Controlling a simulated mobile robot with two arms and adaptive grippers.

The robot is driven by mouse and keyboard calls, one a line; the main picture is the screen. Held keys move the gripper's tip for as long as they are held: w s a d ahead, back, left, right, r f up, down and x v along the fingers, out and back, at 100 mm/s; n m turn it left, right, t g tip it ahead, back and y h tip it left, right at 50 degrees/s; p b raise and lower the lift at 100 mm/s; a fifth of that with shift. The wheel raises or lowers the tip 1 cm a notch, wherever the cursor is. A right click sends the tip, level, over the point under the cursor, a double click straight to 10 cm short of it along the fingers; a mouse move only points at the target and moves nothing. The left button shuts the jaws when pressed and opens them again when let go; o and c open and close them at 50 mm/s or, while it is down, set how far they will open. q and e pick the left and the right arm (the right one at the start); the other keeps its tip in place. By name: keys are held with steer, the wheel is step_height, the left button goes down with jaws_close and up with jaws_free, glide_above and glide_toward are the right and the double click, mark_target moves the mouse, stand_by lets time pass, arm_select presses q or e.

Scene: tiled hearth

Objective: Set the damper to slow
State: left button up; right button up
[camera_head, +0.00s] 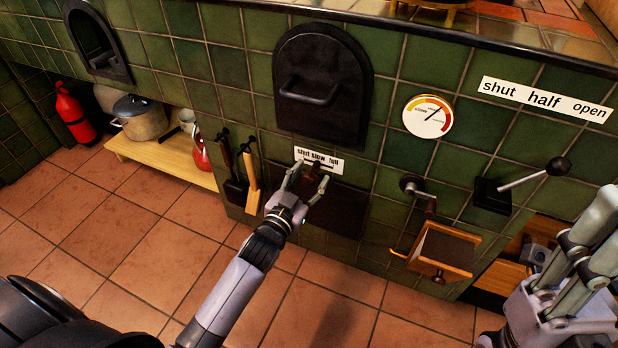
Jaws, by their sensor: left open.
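The damper's white label (319,160), reading "shut slow full", is on the green tiled front below a black arched door. A dark line runs along the label's lower part. A small dark brown knob (311,172) shows just under the label, about below the word "slow". My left gripper (312,171) is open with its fingers on either side of the knob; I cannot tell whether they touch it. The gripper partly hides the dark plate (338,210) below. My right gripper (590,225) is at the lower right, away from the damper, its opening unclear.
A second label (544,99) reads "shut half open", above a black-knobbed lever (535,175). A round gauge (428,116) is on the tiles. A wooden box (442,249) juts out at right. Fire tools (249,180) hang left of my gripper. A pot (139,117) stands on a low shelf.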

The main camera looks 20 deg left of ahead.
arm_select(q)
steer(key=shift+s, duration=0.1)
steer(key=s, duration=1.1)
steer(key=shift+s+a, duration=0.4)
steer(key=shift+a, duration=0.05)
